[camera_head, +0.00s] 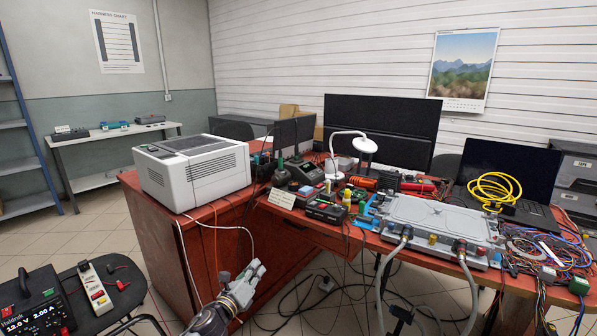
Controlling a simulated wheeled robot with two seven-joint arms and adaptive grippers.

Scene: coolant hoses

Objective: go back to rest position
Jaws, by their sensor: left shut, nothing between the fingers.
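My left gripper (258,267) is low in the view, left of centre, in front of the red desk's drawer side. Its fingers are together with nothing between them, and it touches nothing that I can make out. My right gripper is not in view. A grey metal unit (430,215) lies on the desk at the right. Two grey hoses hang from its front edge, a left hose (385,280) and a right hose (472,290). Their lower ends run out of the picture.
A white printer (190,170) stands on the desk's left end. A power supply (35,305) and a power strip (95,290) sit on a black chair at lower left. Yellow cable (494,190) lies on a laptop. Loose cables cover the floor under the desk.

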